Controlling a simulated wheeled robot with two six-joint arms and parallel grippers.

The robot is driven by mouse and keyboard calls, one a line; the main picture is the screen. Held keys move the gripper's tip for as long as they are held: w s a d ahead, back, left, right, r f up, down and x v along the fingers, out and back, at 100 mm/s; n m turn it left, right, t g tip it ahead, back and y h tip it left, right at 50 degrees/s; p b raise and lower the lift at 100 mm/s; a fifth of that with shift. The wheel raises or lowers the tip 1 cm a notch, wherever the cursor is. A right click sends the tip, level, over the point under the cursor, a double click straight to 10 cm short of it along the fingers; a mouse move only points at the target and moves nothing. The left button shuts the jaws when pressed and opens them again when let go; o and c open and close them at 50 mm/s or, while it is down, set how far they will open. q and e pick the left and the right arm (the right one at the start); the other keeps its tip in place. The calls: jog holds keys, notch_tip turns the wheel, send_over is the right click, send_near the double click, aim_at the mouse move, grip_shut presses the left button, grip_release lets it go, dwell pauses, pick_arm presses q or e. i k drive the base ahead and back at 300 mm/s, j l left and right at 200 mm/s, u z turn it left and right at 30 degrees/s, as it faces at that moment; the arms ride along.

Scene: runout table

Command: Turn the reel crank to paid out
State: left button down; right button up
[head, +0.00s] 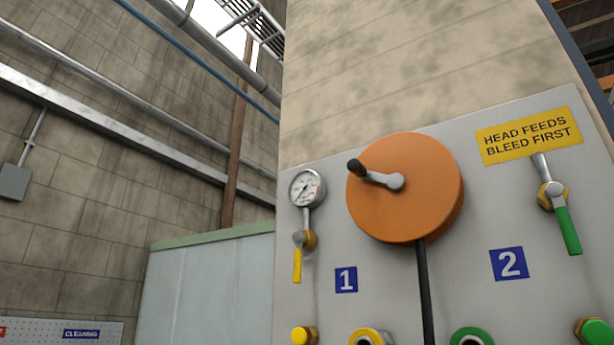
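An orange reel (425,205) is mounted on a grey panel (390,285) in the right half of the head view. Its crank (377,178) is a short silver arm from the reel's hub toward the upper left, with a dark knob (356,166) at its end. A black hose or cable (425,290) hangs straight down from under the reel. No label for the crank's positions can be made out. Neither of my grippers is in view.
A gauge (307,188) and a yellow-handled valve (297,264) sit left of the reel. A green-handled valve (567,230) sits right, under a yellow sign (530,135). Yellow and green fittings line the bottom. Space before the reel looks clear.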

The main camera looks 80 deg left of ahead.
aim_at(397, 182)
jog(key=k+j+u, duration=0.3)
jog(key=k+j, duration=0.15)
jog(key=k+j+u, duration=0.3)
jog(key=j, duration=0.4)
jog(key=k+l, duration=0.05)
jog(key=k, duration=0.05)
